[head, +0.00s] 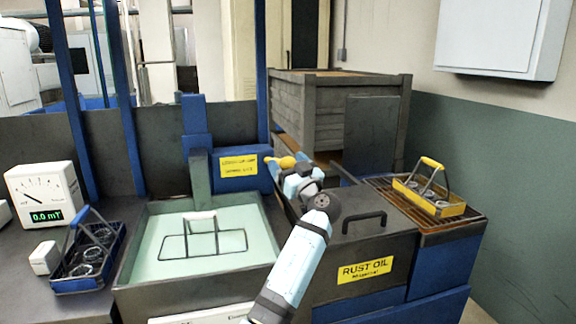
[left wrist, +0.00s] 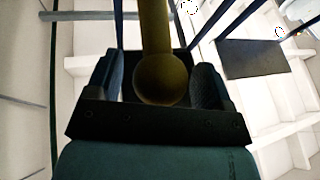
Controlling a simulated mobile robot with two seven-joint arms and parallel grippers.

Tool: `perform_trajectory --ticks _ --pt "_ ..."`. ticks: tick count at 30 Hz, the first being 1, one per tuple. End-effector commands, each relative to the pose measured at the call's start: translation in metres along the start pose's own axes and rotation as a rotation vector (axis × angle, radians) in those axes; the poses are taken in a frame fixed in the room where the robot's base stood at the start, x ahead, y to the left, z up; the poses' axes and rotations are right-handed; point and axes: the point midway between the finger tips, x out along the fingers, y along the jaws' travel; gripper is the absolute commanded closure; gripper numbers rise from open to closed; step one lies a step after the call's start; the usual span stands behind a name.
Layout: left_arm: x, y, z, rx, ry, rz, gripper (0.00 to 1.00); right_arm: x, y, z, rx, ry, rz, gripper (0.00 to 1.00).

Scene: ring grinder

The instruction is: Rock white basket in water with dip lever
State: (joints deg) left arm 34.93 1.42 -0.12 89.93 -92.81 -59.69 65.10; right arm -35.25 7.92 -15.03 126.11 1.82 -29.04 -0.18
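The white basket, a dark wire frame with a white handle (head: 200,216), sits in the pale green water of the tank (head: 140,255). The dip lever's yellow knob (head: 287,162) is behind and right of the tank, beside a blue housing with a yellow label. My left gripper (head: 290,172) is at this knob. In the left wrist view the yellow ball and its stem (left wrist: 160,78) lie between my two fingers, very near both pads; whether the pads press on it cannot be told. My right gripper is out of view.
A blue-handled basket (head: 88,250) with rings and a meter (head: 45,195) stand left of the tank. A rust oil box (head: 365,250) with a lid handle is on the right, by a yellow basket (head: 430,195) on a grate. Blue posts rise at the back left.

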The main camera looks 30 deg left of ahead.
Motion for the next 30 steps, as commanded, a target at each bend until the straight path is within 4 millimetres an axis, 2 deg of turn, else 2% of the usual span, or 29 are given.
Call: perform_trajectory --ticks 7,11,24,30 --pt "-0.002 0.000 0.000 0.000 0.001 0.001 0.25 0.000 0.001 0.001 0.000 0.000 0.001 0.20" --pt "-0.016 0.001 0.001 0.001 0.001 0.003 0.25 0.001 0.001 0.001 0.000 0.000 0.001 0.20" --pt "-0.110 0.000 0.001 0.000 -0.001 0.001 0.25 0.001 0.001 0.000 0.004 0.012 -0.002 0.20" --pt "-0.133 0.000 0.000 0.000 0.000 0.000 0.25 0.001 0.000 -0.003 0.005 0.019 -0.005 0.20"
